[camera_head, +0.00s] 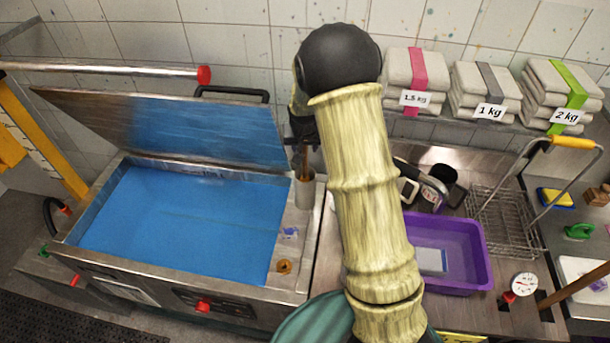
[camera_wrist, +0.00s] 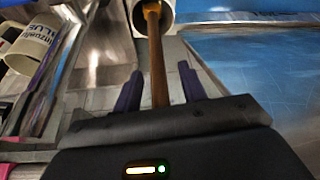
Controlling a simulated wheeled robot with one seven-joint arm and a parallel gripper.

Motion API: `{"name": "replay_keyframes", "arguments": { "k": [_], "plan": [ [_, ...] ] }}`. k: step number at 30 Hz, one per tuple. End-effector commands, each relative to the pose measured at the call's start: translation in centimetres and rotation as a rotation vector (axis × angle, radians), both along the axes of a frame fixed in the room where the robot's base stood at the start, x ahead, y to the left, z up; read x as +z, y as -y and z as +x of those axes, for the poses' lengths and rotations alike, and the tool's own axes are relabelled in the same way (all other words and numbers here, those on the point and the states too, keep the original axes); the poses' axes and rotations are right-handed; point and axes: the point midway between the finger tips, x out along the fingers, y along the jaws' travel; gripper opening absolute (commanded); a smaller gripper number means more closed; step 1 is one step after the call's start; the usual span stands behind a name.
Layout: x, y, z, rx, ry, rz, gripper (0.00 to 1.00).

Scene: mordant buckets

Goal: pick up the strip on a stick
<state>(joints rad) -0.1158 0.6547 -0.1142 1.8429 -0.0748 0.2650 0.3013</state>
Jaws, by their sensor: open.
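A thin brown stick (camera_head: 304,160) stands in a grey metal cup (camera_head: 305,195) at the right rim of the blue vat. No strip shows on it; its lower end is hidden in the cup. In the wrist view the stick (camera_wrist: 157,65) runs between the two dark fingers of my gripper (camera_wrist: 159,82) and down into the round cup (camera_wrist: 137,14). The fingers are open, with gaps seen on both sides of the stick. In the head view my arm and the dark gripper (camera_head: 302,130) are over the cup, partly hiding the stick's top.
The blue-filled vat (camera_head: 180,220) has a raised, tilted lid (camera_head: 170,130) close left of my gripper. To the right are a purple basin (camera_head: 470,270), a wire basket (camera_head: 500,220) and a dark mug (camera_head: 445,180). Weighted cloth stacks (camera_head: 485,90) sit on a shelf behind.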

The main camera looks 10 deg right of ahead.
Motion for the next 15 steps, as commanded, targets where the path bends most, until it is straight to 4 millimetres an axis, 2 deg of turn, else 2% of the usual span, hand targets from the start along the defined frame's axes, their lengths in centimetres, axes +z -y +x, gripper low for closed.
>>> {"name": "replay_keyframes", "arguments": {
  "k": [6, 12, 15],
  "plan": [
    [0.04, 0.09, 0.01, -0.001, 0.000, -0.001, 0.40],
    [0.05, 0.13, 0.01, -0.002, 0.000, 0.000, 0.00],
    [0.06, 0.14, 0.00, -0.002, 0.001, 0.000, 0.00]
  ]
}}
